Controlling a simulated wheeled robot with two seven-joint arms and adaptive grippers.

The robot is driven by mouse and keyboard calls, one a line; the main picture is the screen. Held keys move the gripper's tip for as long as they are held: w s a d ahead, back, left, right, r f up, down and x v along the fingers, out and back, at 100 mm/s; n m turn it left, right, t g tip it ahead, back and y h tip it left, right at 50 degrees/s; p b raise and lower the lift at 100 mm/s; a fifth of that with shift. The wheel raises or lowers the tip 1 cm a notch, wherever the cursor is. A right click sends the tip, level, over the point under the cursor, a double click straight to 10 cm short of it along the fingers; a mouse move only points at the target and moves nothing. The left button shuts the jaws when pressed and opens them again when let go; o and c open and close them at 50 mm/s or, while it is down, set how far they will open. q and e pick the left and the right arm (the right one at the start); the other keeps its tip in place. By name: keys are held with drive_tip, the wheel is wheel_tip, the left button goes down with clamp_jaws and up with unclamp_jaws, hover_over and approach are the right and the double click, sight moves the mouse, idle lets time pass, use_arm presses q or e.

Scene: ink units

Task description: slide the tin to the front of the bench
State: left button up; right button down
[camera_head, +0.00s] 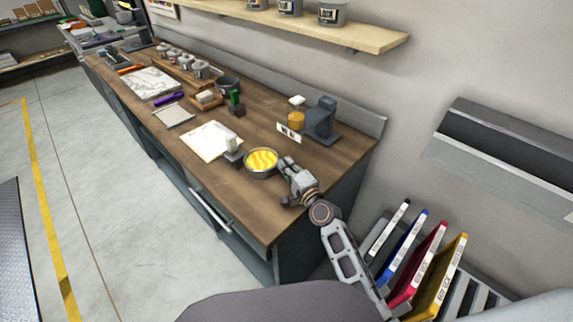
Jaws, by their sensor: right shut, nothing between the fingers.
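The tin (261,162) is a round dark container with yellow, swirled contents. It sits on the wooden bench (262,212) near its right end, a little back from the front edge. My right gripper (284,164) is shut and empty, just right of the tin, low over the bench top. I cannot tell whether its fingertips touch the tin's side. My left gripper is not in view.
A small block-shaped item (233,150) and a paper sheet (211,141) lie just left of the tin. A grey device (320,120) stands behind it. Bare wood lies in front of the tin. Coloured upright panels (418,262) stand right of the bench.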

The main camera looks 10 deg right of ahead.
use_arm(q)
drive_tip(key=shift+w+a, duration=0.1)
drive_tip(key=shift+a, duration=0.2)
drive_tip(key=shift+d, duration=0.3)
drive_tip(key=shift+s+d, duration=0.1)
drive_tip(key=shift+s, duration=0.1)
